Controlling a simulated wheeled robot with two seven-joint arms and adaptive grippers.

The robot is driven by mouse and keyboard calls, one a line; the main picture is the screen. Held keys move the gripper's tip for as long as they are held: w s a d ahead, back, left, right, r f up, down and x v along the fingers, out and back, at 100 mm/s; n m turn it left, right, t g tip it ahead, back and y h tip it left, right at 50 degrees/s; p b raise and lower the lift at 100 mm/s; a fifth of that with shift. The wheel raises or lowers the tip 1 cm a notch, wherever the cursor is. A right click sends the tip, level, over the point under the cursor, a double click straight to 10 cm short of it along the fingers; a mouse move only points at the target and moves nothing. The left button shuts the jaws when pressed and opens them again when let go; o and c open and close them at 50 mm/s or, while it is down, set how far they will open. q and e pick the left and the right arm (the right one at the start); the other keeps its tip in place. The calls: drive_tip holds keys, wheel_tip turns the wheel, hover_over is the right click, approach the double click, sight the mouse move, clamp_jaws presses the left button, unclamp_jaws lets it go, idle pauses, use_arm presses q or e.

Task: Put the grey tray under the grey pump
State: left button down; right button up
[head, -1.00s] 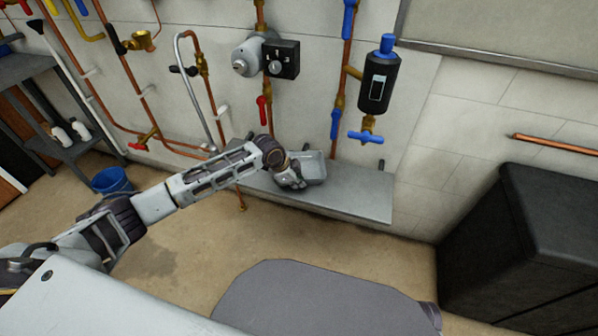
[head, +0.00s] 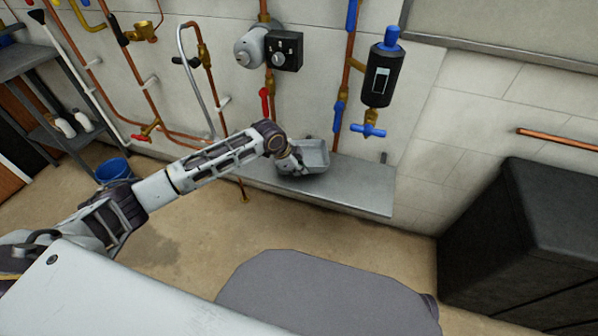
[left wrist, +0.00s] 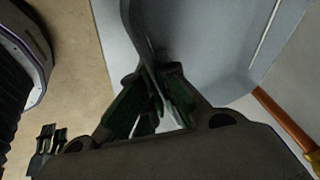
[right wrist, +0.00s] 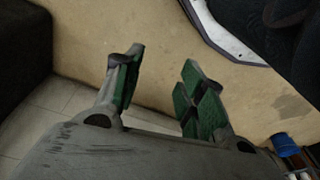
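The grey tray (head: 318,153) is at the wall shelf, below and a little right of the grey pump (head: 248,48) in the head view. I cannot tell whether it rests on the shelf or hangs just above. The pump is a grey round body on a copper pipe, with a black box at its right. My left gripper (head: 299,165) is shut on the tray's near left rim. In the left wrist view, its fingers (left wrist: 155,92) pinch the wall of the tray (left wrist: 215,45). My right gripper (right wrist: 158,82) is open and empty over the floor.
The grey shelf (head: 355,187) has free room right of the tray. Above it are a red-handled valve (head: 264,100) and a black, blue-topped device (head: 381,75). A blue bucket (head: 112,170) stands at left. A black cabinet (head: 530,240) stands at right.

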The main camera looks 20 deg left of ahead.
use_arm(q)
drive_tip(key=shift+r+p, duration=0.85)
drive_tip(key=shift+r, duration=2.95)
use_arm(e)
drive_tip(key=shift+s+d+f, duration=0.1)
drive_tip(key=shift+d+f, duration=0.1)
drive_tip(key=shift+f, duration=0.7)
drive_tip(key=shift+w+d+f, duration=0.1)
drive_tip(key=shift+d+f, duration=0.05)
drive_tip(key=shift+f, duration=0.75)
drive_tip(key=shift+s+d+f, duration=0.1)
drive_tip(key=shift+d+f, duration=0.1)
drive_tip(key=shift+f, duration=0.7)
use_arm(q)
drive_tip(key=shift+w+r, duration=0.1)
drive_tip(key=shift+r, duration=0.05)
use_arm(e)
drive_tip(key=shift+a, duration=0.2)
